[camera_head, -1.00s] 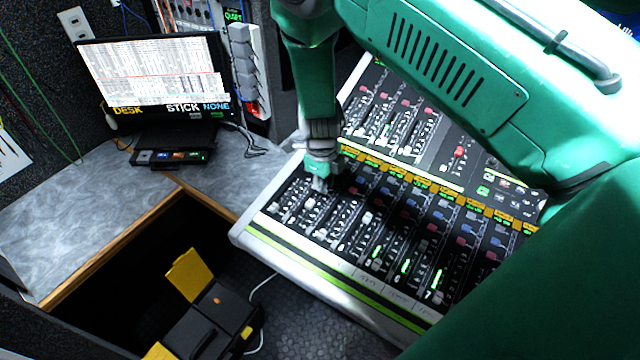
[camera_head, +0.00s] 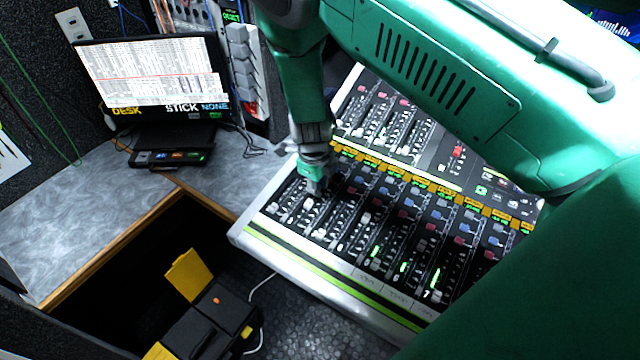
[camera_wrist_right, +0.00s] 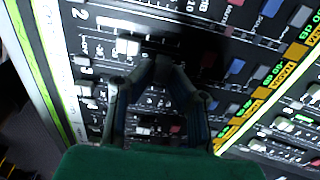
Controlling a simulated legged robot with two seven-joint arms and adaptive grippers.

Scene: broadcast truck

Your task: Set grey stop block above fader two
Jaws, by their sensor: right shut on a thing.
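My right gripper (camera_head: 316,190) points down at the left part of the mixing console (camera_head: 290,255), low over the fader strips. In the right wrist view its fingertips (camera_wrist_right: 162,66) come together on a small grey piece, the grey stop block, mostly hidden between them. A pale fader cap (camera_wrist_right: 127,47) sits just beyond and left of the fingertips, in the strip beside the printed 2. I cannot tell whether the block touches the panel. My left gripper is out of view.
More fader caps (camera_head: 367,217) and coloured knobs stand close on the console's right. A black case with a yellow flap (camera_head: 190,275) sits below the desk edge.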

